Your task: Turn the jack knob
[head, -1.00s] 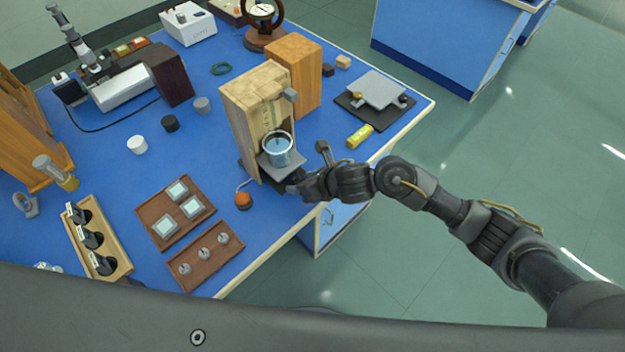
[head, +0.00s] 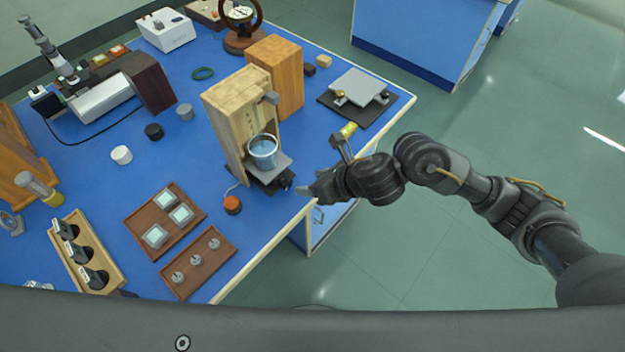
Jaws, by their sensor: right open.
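The jack (head: 268,171) stands inside the front of a light wooden frame (head: 222,118) on the blue bench. A beaker of bluish liquid (head: 263,151) sits on its grey top plate. The dark jack knob (head: 286,180) sticks out on the right side of the jack. My right gripper (head: 308,190) is just right of the knob, pointing left at it, with a small visible space between. It is open and looks empty; its fingers are small in the picture. My left gripper is not in view.
An orange-topped button (head: 233,205) with a cord lies left of the jack. Brown trays (head: 180,262) with small parts lie at the front. A wooden block (head: 275,75) stands behind the frame. A grey plate on a dark base (head: 358,88) is at the right.

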